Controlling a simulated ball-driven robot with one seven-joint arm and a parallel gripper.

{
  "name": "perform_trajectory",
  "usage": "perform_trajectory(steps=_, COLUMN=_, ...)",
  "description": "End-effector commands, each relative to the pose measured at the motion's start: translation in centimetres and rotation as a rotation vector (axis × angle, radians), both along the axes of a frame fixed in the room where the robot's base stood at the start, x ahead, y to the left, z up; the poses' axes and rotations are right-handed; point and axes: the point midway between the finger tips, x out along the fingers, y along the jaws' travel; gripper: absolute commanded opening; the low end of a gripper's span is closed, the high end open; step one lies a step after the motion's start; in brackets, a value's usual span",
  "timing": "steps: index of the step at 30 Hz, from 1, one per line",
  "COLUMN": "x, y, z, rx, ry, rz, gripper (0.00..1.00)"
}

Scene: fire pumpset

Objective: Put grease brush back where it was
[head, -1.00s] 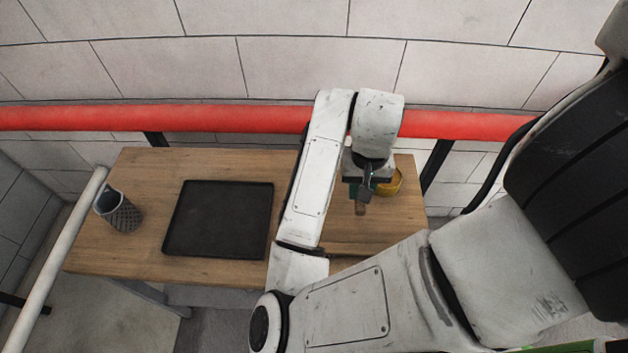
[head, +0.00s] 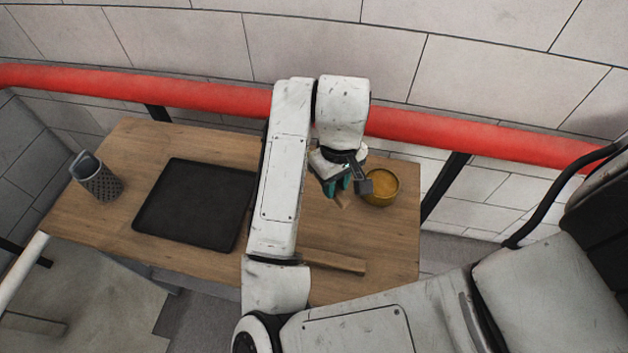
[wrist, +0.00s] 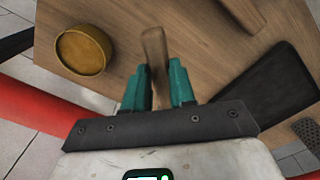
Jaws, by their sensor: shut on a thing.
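My gripper (head: 340,188) has teal fingers and hangs over the right part of the wooden table. In the wrist view, my gripper (wrist: 158,85) is shut on the grease brush (wrist: 155,52), and its wooden end sticks out past the fingertips. In the head view only a small brown end of the brush (head: 343,201) shows below the fingers. Whether it touches the table I cannot tell. A round ochre pot (head: 382,187) stands just right of my gripper. In the wrist view the pot (wrist: 83,50) is left of the brush and apart from it.
A black tray (head: 195,205) lies left of my arm on the table (head: 130,160). A mesh cup (head: 97,180) stands at the table's left end. A wooden bar (head: 333,261) lies near the front edge. A red rail (head: 210,95) runs behind the table.

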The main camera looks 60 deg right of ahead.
Motion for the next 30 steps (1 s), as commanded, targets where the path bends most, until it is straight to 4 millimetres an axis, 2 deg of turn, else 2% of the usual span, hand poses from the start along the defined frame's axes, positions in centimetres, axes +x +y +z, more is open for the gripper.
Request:
perform_trajectory(steps=4, x=3.0, y=-1.5, z=-1.6, rx=-0.001, ry=0.004, rz=0.0, gripper=0.0)
perform_trajectory(steps=12, x=6.3, y=-3.0, z=-5.8, rx=0.003, ry=0.001, rz=-0.003, gripper=0.0)
perform_trajectory(steps=20, x=7.6, y=-3.6, z=-7.6, rx=0.002, ry=0.0, rz=-0.003, gripper=0.0)
perform_trajectory(steps=25, x=7.6, y=-3.6, z=-9.9, rx=0.001, ry=0.002, rz=-0.003, gripper=0.0)
perform_trajectory(steps=30, x=7.6, y=-3.6, z=-10.6, rx=0.0, ry=0.0, rz=-0.003, gripper=0.0)
